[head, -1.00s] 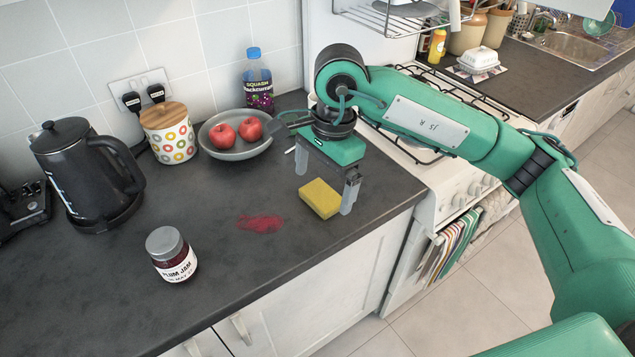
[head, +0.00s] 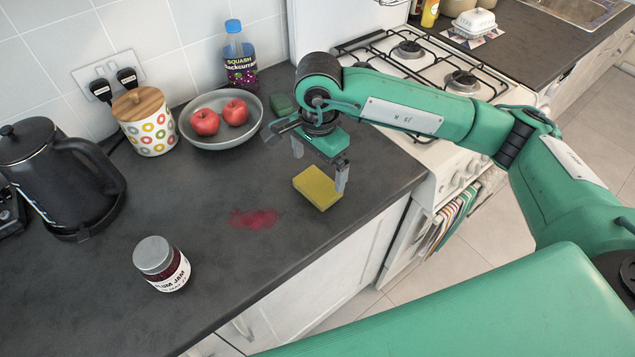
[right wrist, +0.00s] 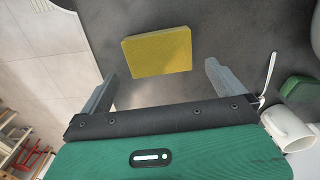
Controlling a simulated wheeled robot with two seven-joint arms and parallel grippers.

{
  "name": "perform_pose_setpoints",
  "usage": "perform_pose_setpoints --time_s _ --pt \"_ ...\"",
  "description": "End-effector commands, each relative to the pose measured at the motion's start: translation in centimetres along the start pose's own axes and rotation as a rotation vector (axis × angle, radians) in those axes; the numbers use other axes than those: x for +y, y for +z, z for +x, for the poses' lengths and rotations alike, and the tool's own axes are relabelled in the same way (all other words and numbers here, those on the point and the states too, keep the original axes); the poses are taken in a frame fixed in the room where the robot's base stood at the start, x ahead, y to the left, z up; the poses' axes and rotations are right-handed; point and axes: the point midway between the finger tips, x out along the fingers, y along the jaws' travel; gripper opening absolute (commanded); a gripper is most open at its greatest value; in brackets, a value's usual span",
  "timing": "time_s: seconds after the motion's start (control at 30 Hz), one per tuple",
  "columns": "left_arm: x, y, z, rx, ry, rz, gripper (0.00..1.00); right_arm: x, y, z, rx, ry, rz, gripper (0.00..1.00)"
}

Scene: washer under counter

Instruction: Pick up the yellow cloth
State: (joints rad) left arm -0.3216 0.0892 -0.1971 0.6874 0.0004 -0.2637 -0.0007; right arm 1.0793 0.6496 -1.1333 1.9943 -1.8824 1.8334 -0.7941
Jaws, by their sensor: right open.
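The yellow cloth (head: 317,187) looks like a thick flat block, like a sponge. It lies on the dark worktop near the front edge, right of a red smear. My right gripper (head: 319,166) is open and empty, pointing down close behind the cloth, its right finger beside the cloth's right end. In the right wrist view the cloth (right wrist: 157,52) lies just beyond the tips of the open right gripper (right wrist: 160,74), roughly centred between the two fingers. No finger clearly touches it. My left gripper is not in view.
A red smear (head: 253,218) and a jam jar (head: 162,264) are left of the cloth. A bowl (head: 221,138) with apples and a green block (head: 284,104) stand behind. A white mug (right wrist: 288,130) is beside my gripper. The hob (head: 440,62) is right.

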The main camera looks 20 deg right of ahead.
Motion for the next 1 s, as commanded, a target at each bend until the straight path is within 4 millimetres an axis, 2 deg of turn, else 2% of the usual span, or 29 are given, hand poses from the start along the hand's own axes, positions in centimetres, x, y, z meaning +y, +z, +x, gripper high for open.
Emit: perform_pose_setpoints --time_s 0.13,0.17,0.23,0.27,0.43,0.67,0.7,0.87,1.0 --pt "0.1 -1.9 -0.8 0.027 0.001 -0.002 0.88 0.1 0.1 1.2 -0.002 0.004 0.001 1.00" --pt "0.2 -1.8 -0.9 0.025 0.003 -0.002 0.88 0.1 0.2 1.6 -0.001 0.005 0.001 1.00" --pt "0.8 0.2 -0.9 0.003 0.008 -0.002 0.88 0.1 0.3 2.5 -0.002 0.005 0.001 1.00" --pt "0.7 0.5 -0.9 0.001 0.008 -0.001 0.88 0.2 0.3 2.9 -0.002 0.004 0.000 1.00" --pt "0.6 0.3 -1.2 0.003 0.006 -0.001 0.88 0.1 0.3 4.9 -0.001 0.002 0.001 1.00" --pt "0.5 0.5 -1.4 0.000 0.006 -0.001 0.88 0.1 0.3 5.2 -0.001 0.001 0.000 1.00" --pt "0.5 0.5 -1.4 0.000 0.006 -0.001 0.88 0.1 0.3 5.2 -0.001 0.000 0.000 0.98" --pt "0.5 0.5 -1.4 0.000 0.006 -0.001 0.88 0.1 0.3 5.2 -0.001 0.000 0.000 0.68" --pt "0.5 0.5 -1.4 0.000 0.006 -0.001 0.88 0.0 0.3 5.2 -0.001 0.000 0.000 0.68"
